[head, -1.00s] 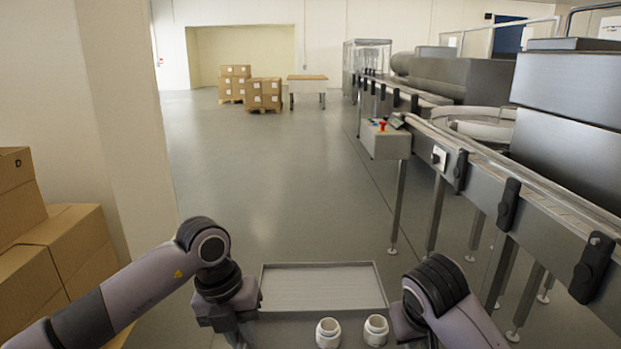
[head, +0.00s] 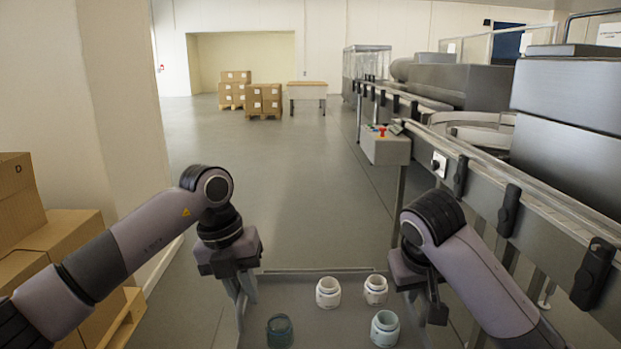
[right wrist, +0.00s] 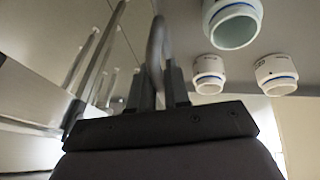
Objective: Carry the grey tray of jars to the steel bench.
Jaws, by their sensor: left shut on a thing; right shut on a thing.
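The grey tray (head: 330,325) is low in front of me in the head view, its near part cut off by the frame. It bears white jars (head: 328,292), (head: 376,289), (head: 385,329) and a teal glass jar (head: 280,331), all upright. My left gripper (head: 242,296) is shut at the tray's left side; its hold is partly hidden. My right gripper (head: 430,300) is shut at the right side. In the right wrist view its fingers (right wrist: 158,85) close on a looped handle (right wrist: 156,45), with white jars (right wrist: 232,22) nearby. I cannot pick out the steel bench for certain.
A conveyor line (head: 500,190) with a control box (head: 384,146) runs along the right. Cardboard boxes (head: 65,240) stand close on the left by a wall corner. Boxes (head: 263,98) on pallets and a small table (head: 307,91) stand far back. The floor (head: 290,180) between is clear.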

